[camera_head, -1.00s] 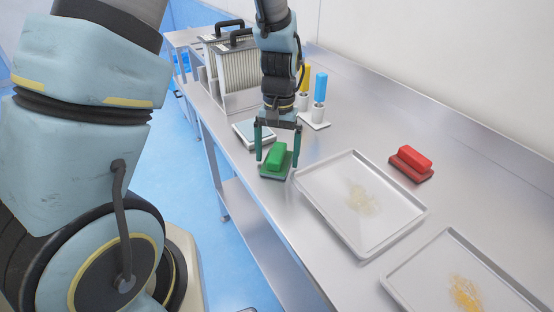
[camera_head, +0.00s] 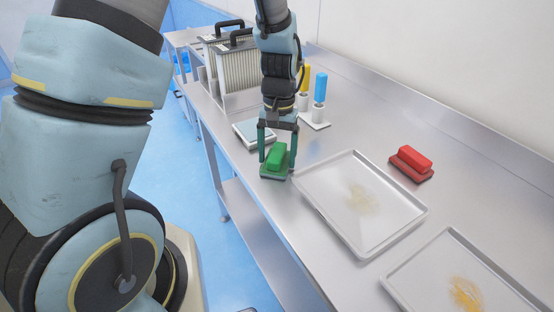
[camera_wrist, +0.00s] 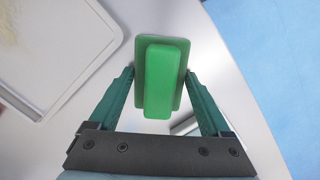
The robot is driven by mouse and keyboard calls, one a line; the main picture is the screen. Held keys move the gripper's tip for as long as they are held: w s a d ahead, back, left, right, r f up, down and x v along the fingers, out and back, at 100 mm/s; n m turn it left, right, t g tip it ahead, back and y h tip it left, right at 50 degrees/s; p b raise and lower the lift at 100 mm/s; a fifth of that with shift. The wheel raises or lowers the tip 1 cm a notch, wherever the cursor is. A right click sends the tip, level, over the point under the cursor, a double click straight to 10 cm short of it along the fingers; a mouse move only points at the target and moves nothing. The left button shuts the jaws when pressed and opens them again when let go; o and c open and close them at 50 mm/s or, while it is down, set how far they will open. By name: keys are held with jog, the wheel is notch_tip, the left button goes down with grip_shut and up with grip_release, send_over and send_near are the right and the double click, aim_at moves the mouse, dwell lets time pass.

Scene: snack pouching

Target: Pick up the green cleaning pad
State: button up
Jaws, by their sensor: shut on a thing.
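The green cleaning pad (camera_head: 277,155) has a bright green block handle on a darker green base. My gripper is shut on the pad. I cannot tell whether the pad is clear of the table.
A metal tray (camera_head: 398,236) with yellowish crumbs lies right of the pad, and a second tray (camera_head: 395,287) lies nearer. A red pad (camera_head: 412,162) rests behind them. A small scale (camera_head: 243,138), blue and yellow brushes (camera_head: 320,88) and a ribbed rack (camera_head: 235,80) stand farther back.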

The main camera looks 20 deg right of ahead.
aim_at(277, 151)
jog(key=c, duration=0.4)
jog(key=shift+o, duration=0.2)
notch_tip(277, 151, up, 11)
jog(key=shift+f+b, duration=0.2)
jog(key=shift+b, duration=0.8)
